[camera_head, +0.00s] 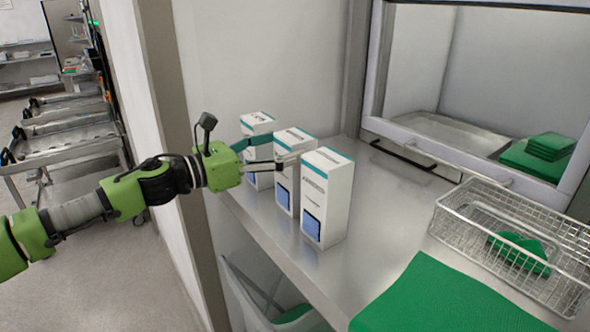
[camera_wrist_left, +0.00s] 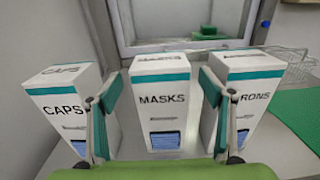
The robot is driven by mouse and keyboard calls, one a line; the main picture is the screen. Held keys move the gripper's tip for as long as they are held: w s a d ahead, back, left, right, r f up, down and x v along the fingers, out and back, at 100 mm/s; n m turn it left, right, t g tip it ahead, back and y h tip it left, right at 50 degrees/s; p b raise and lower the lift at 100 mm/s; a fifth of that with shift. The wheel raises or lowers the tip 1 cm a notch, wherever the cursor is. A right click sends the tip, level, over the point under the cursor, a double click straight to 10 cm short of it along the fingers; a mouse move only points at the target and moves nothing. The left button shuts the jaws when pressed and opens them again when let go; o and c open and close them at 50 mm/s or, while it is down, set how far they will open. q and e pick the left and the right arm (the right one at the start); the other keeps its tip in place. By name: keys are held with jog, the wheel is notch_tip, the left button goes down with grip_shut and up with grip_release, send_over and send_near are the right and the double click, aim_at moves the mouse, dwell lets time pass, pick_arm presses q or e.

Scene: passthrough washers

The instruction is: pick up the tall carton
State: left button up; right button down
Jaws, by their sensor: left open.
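Three white cartons with teal bands stand upright in a row on the steel counter. The MASKS carton (camera_head: 293,175) is in the middle and also shows in the left wrist view (camera_wrist_left: 162,103). The APRONS carton (camera_head: 325,197) is nearest in the head view and looks the largest there; its label is partly hidden in the wrist view (camera_wrist_left: 245,85). The CAPS carton (camera_head: 258,125) is farthest, at the left in the wrist view (camera_wrist_left: 62,100). My left gripper (camera_head: 276,154) is open and empty, its fingers (camera_wrist_left: 160,90) either side of the MASKS carton's front. Contact cannot be told.
The steel counter (camera_head: 385,205) holds a wire basket (camera_head: 440,222) with green items and a green cloth (camera_head: 450,300) at right. A passthrough window (camera_head: 415,138) with folded green cloths stands behind. A wall edge is left of the cartons; carts (camera_head: 75,130) stand beyond.

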pick_arm(q)
jog(key=p+x, duration=0.1)
jog(key=x, duration=0.3)
jog(key=shift+f, duration=0.1)
jog(key=shift+w+d+f, duration=0.15)
jog(key=shift+d, duration=0.1)
jog(key=shift+a, duration=0.15)
jog(key=c, duration=1.6)
jog(key=shift+c, duration=1.1)
pick_arm(e)
jog(key=shift+w+a+r, duration=0.1)
jog(key=shift+a+r, duration=0.15)
jog(key=shift+r, duration=0.25)
jog(key=shift+w+a+r, duration=0.1)
jog(key=shift+a+r, duration=0.15)
jog(key=shift+r, duration=0.25)
jog(key=shift+d, duration=0.1)
